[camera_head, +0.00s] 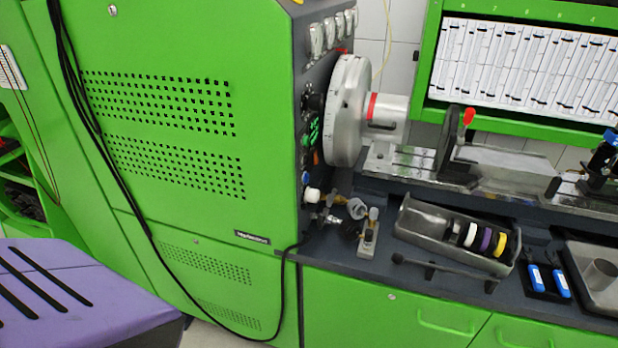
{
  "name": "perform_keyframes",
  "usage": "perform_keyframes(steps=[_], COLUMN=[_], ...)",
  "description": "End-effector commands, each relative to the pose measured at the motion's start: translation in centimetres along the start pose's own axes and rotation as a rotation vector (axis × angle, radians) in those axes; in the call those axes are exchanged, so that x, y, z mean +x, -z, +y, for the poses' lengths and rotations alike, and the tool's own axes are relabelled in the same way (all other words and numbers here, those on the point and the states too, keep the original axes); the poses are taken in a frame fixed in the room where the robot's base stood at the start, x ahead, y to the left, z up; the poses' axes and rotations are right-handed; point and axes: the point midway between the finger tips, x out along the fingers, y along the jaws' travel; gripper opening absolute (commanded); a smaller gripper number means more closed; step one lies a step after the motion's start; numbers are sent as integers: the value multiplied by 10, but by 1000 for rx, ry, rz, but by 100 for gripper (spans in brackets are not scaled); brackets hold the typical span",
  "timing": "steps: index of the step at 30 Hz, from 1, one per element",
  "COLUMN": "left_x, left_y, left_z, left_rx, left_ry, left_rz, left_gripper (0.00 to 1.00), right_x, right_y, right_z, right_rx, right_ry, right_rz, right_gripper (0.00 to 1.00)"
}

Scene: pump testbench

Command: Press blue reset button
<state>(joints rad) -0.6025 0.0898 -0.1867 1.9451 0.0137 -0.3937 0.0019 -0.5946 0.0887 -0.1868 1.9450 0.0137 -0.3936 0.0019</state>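A small blue button (306,178) shows on the dark side panel (300,110) of the green pump testbench (190,120). The panel is seen at a steep angle, so the button's face is mostly turned from view. Green controls (312,133) and dark knobs sit above it on the same panel. A white round fitting (311,195) is just below it. I cannot read any label by the button. Neither of my grippers is in view.
A large metal flywheel (347,110) stands right of the panel. A grey tray (450,236) with coloured rings, fittings (368,240) and blue-handled tools (547,280) crowd the bench top. A black cable (157,245) hangs across the green front. A purple slotted surface (80,290) fills the lower left.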

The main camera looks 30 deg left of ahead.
Motion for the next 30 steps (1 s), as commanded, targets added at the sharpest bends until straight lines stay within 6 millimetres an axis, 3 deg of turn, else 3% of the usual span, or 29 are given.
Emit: perform_keyframes(steps=[5, 12, 30], left_x=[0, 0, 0], left_y=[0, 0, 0], left_z=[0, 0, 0], left_rx=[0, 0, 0], left_ry=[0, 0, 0], left_rz=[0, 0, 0], left_gripper=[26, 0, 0], right_x=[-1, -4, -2], right_y=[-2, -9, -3], right_z=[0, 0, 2], right_rx=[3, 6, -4], right_ry=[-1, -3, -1], right_rz=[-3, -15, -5], right_gripper=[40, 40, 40])
